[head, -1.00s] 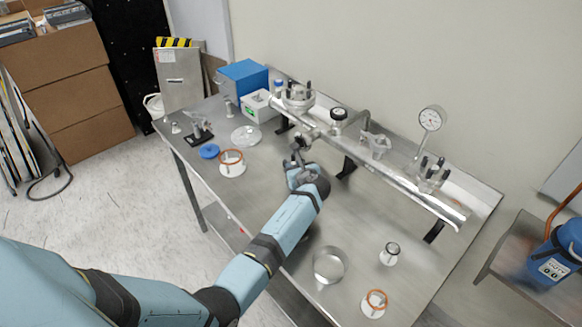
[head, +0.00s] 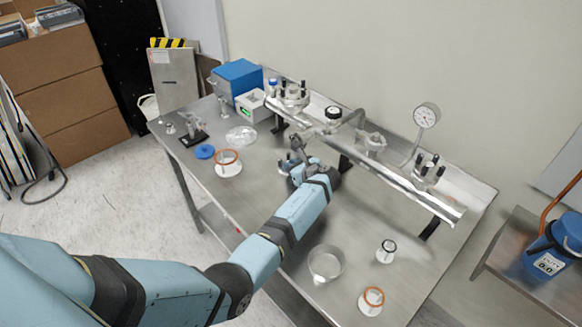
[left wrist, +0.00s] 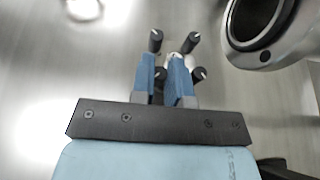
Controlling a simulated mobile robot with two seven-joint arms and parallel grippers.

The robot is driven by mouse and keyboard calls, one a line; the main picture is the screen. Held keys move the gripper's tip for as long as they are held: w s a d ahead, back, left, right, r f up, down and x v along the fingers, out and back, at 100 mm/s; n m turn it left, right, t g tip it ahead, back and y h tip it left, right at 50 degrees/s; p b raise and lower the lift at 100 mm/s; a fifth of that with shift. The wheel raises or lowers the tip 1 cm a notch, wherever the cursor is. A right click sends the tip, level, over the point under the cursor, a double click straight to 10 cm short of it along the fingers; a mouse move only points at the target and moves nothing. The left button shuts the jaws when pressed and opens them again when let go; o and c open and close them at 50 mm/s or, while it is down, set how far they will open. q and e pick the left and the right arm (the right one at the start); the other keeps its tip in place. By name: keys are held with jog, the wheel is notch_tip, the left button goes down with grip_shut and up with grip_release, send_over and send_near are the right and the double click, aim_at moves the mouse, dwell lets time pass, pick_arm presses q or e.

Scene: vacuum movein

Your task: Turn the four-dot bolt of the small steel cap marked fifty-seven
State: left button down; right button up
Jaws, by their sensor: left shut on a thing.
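My left gripper (head: 297,156) reaches the front side of the steel pipe assembly (head: 410,190), at a small steel fitting with short posts. In the left wrist view its two blue fingers (left wrist: 165,70) stand among several dark-headed bolts (left wrist: 155,40). The fingers are shut on what looks like one dark-headed bolt (left wrist: 160,72) between them. The cap beneath is mostly hidden by the fingers. I cannot read its number or any dots. My right gripper is not in view.
The pipe carries larger bolted flanges (head: 428,170) and a round gauge (head: 427,115). A blue box (head: 236,77) stands at the back left.

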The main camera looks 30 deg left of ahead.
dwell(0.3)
pick_arm(q)
jog(key=c, duration=1.4)
grip_release()
jog(key=shift+s+d+r+p, duration=0.1)
jog(key=shift+d+r+p, duration=0.1)
jog(key=shift+p, duration=0.15)
jog(key=p+v, duration=0.7)
jog(key=v, duration=0.5)
jog(key=shift+d+r+p, duration=0.1)
jog(key=shift+d+p, duration=0.1)
jog(key=shift+p, duration=0.15)
jog(key=shift+d, duration=0.25)
jog(key=shift+s+d, duration=0.1)
jog(key=shift+d, duration=0.05)
